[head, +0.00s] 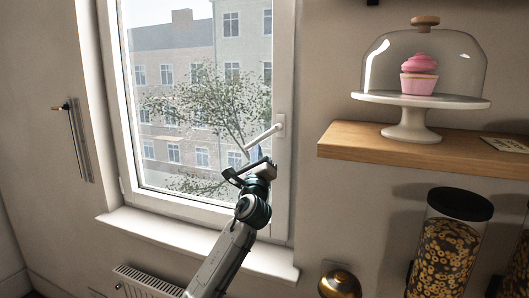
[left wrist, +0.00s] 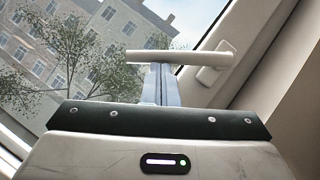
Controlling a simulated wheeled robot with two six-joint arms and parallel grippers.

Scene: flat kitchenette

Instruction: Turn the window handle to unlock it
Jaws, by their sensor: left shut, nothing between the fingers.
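The white window handle (head: 263,136) is on the right side of the window frame. Its lever slants down and left from its base plate, over the glass. In the left wrist view the handle (left wrist: 190,57) crosses the top of the picture, with its base at the right. My left gripper (head: 256,153) is just below the lever. Its fingers are shut together and empty, and the fingertips (left wrist: 158,72) come up to the lever's underside in the wrist view. I cannot tell whether they touch it. My right gripper is not in view.
The white window frame (head: 283,185) looks closed, with a sill (head: 200,240) and a radiator (head: 147,283) below. To the right is a wooden shelf (head: 345,142) with a cake stand (head: 412,122). Below it are cereal dispensers (head: 446,245). The wall left of the window is clear apart from a rail.

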